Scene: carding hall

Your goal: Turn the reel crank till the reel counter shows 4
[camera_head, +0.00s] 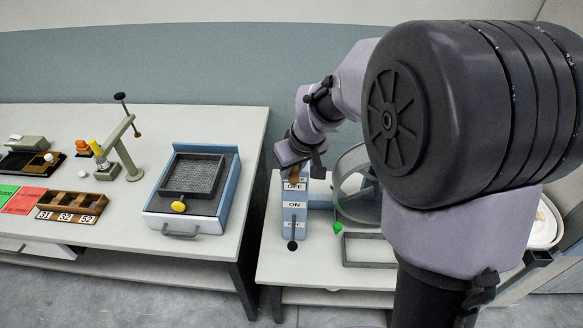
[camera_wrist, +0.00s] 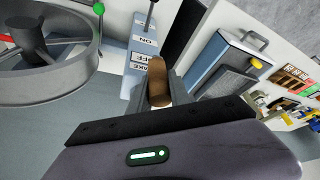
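A grey drum-like reel (camera_head: 358,205) with a green knob (camera_head: 338,227) stands on the right bench, partly hidden by my arm. In the wrist view the reel (camera_wrist: 42,50) shows a round hub inside its rim, and the green knob (camera_wrist: 99,9) is at that rim. No counter digits can be read. My gripper (camera_head: 296,168) is over the top of a blue control box (camera_head: 293,220) beside the reel. In the wrist view its fingers (camera_wrist: 158,88) flank a brown, wood-coloured handle (camera_wrist: 156,74) closely and appear shut on it.
The control box carries ON and OFF labels and a black-knobbed lever (camera_head: 292,245). A grey frame (camera_head: 368,264) lies before the reel. A blue tray (camera_head: 222,212) with a mesh screen, a numbered wooden rack (camera_head: 72,206) and other items stand on the left table. A gap separates both benches.

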